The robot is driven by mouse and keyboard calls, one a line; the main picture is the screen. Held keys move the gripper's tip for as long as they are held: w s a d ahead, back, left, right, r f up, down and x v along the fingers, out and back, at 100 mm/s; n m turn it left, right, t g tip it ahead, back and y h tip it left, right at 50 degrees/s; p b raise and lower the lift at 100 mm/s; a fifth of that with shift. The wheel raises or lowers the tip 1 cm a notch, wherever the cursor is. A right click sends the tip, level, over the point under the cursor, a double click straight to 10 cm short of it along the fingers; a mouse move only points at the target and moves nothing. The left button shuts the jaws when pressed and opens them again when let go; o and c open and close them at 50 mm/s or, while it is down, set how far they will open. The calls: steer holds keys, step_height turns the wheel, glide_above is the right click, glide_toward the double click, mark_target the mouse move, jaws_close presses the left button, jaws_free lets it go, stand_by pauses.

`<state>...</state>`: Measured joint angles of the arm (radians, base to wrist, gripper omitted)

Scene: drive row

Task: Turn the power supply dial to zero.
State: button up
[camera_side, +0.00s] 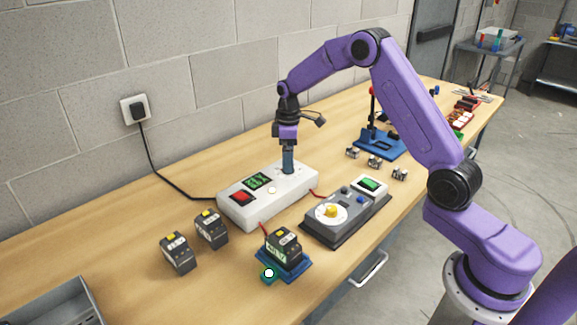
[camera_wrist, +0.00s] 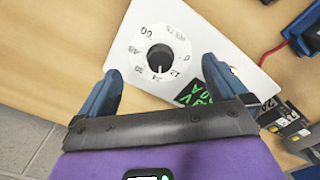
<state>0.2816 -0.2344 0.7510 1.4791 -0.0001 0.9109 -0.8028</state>
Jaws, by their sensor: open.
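The power supply (camera_side: 238,200) is a white box with a green display (camera_side: 259,181) and a red switch (camera_side: 241,197). In the wrist view its dial (camera_wrist: 161,59) is a dark round knob inside a white ring printed with numbers and "VOLTS". Which number the knob points at is too small to tell. My gripper (camera_side: 288,170) points down over the right part of the box and hides the dial in the side view. In the wrist view my gripper (camera_wrist: 161,68) is open, with one blue finger on each side of the dial and nothing between them.
A grey device (camera_side: 346,216) with a yellow knob (camera_side: 331,210) stands right of the box. A dark block sits on a blue stand (camera_side: 296,268) in front; two dark blocks (camera_side: 177,252) stand left. A black cord (camera_side: 160,172) runs to the wall socket (camera_side: 135,110).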

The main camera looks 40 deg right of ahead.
steer(key=shift+r, duration=2.45)
steer(key=shift+r+m, duration=0.6)
steer(key=shift+m, duration=0.6)
steer(key=shift+f, duration=2.95)
steer(key=m, duration=1)
